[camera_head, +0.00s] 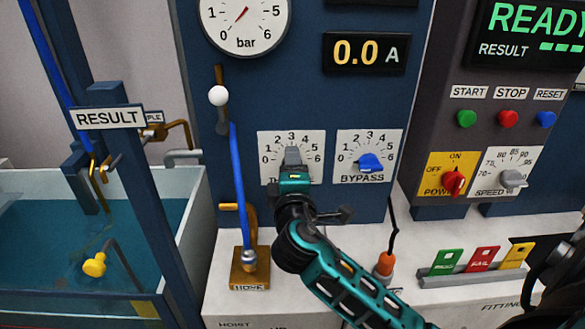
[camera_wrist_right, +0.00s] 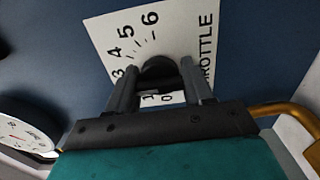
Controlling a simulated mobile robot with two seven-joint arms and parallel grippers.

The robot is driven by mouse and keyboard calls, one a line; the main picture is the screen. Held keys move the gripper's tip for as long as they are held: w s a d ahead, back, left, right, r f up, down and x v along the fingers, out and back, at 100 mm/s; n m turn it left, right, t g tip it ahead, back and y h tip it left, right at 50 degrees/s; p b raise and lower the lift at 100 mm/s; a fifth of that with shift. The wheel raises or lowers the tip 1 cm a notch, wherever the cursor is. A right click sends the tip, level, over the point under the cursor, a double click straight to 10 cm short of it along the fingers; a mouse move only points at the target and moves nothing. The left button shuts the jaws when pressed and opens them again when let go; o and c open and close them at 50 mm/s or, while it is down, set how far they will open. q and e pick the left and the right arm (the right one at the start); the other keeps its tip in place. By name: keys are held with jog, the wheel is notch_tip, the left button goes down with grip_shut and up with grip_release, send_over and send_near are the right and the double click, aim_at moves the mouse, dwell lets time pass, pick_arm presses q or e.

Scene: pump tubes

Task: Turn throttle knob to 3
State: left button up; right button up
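The throttle dial plate (camera_head: 266,146) is on the blue panel, numbered 0 to 6; in the right wrist view the plate (camera_wrist_right: 100,32) shows turned sideways. Its dark knob (camera_wrist_right: 158,72) sits between the two fingers of my right gripper (camera_wrist_right: 160,84). The fingers stand apart, one on each side of the knob; I cannot make out firm contact. In the head view my right gripper (camera_head: 293,160) covers the lower middle of the dial, with "3" showing just above. The knob's pointer direction is hidden. My left gripper is not in view.
The bypass dial (camera_head: 370,157) with a blue knob is close on the right. A blue hose (camera_head: 238,185) and a white-balled lever (camera_head: 218,96) are on the left. The gauge (camera_head: 243,22) reads near 3 to 4, and the display (camera_head: 365,53) shows 0.0 A.

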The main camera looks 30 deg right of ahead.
jog(key=o, duration=0.4)
jog(key=shift+o, duration=0.2)
jog(key=b+v, duration=0.1)
jog(key=v, duration=1.2)
jog(key=shift+b, duration=0.4)
